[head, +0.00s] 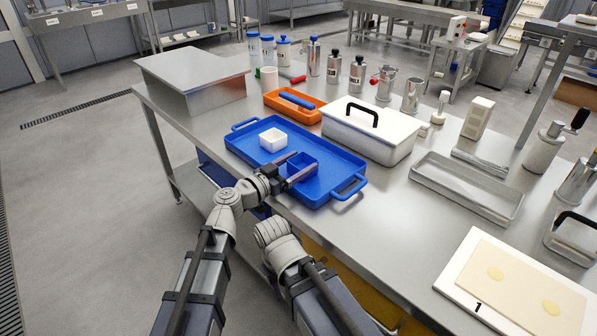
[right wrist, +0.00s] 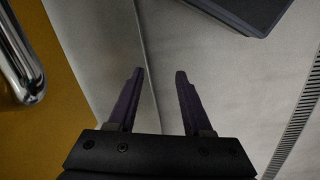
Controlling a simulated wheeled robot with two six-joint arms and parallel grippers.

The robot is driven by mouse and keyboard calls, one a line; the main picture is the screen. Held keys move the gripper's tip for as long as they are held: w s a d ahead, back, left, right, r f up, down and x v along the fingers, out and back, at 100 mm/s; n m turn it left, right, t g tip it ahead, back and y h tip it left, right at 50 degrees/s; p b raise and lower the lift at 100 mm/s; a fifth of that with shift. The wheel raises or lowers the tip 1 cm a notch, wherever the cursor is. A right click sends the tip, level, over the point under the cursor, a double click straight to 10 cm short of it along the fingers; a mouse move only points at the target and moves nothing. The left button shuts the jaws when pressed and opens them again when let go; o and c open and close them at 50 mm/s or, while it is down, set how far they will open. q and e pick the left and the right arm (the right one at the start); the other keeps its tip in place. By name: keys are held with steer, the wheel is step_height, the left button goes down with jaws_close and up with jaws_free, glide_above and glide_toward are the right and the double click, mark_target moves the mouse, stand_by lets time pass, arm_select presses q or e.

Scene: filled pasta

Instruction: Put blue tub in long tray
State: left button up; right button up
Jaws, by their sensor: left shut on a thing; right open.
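The blue tub (head: 300,160) is a small square open container at the right part of the blue handled tray (head: 239,147). My left gripper (head: 306,162) is shut on it, one finger on each side. I cannot tell whether the tub touches the tray floor. The long tray (head: 466,207) is a shallow metal one, empty, on the table right of the white lidded box. My right gripper (right wrist: 158,72) is open and empty in the right wrist view, pointing at the floor; the head view does not show its fingers.
A white tub (head: 273,140) sits in the blue handled tray. The white box (head: 368,132) with a black handle stands between that tray and the long tray. An orange tray (head: 281,108) and several bottles stand behind. A board with dough (head: 520,285) lies at front right.

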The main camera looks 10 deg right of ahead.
arm_select(q)
steer(key=shift+f, duration=0.15)
steer(key=o, duration=0.9)
steer(key=shift+o, duration=1.3)
steer(key=v, duration=1.2)
